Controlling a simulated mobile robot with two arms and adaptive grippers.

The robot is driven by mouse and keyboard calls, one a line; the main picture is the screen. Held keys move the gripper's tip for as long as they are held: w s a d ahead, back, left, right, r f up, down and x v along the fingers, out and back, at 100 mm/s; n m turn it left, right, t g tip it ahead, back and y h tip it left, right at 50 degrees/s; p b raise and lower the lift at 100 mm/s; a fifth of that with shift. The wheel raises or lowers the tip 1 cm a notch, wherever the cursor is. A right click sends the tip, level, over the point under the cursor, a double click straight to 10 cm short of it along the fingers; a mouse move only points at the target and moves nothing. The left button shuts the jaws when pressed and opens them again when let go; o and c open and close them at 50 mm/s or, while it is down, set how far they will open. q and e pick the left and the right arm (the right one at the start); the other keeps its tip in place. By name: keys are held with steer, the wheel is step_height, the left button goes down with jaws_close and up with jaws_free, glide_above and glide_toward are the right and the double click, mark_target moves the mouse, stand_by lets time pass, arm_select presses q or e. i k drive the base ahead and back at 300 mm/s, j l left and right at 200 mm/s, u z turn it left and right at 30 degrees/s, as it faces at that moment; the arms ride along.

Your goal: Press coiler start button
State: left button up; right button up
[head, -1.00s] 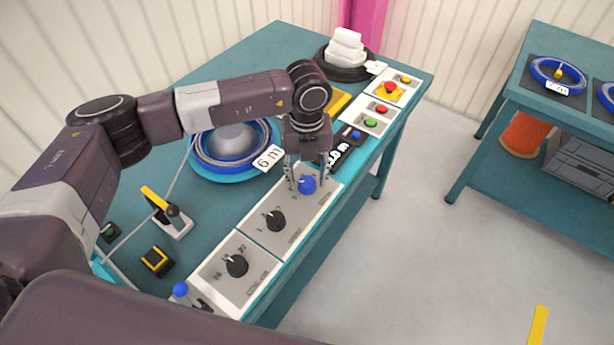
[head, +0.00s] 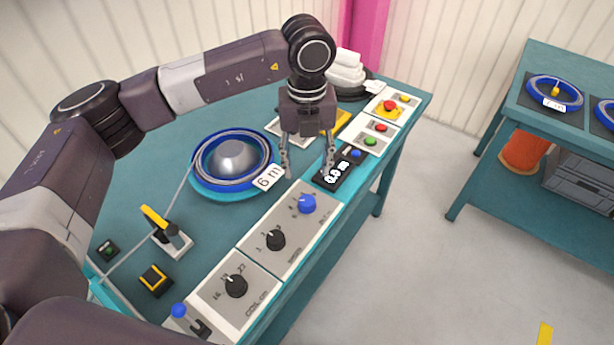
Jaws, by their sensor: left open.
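The coiler's control panels run along the right edge of the teal table. A green button (head: 370,141) and a red button (head: 381,128) sit on one white panel. I cannot read which button is marked start. A blue knob (head: 307,204) and two black knobs (head: 275,240) sit on the grey panels nearer me. My left gripper (head: 308,174) is open and empty, pointing down above the table between the blue knob and the black display (head: 338,170). It is to the left of the green button and apart from it. My right gripper is not in view.
A blue reel (head: 232,160) with a "6 m" tag lies left of the gripper. A red emergency button (head: 390,105) and white bundles (head: 346,70) are at the far end. A yellow-handled lever (head: 160,222) stands at left.

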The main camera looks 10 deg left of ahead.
mark_target(370, 141)
steer(key=k+l, duration=0.3)
steer(key=k, duration=0.15)
steer(key=k+l, duration=0.3)
steer(key=k, duration=0.15)
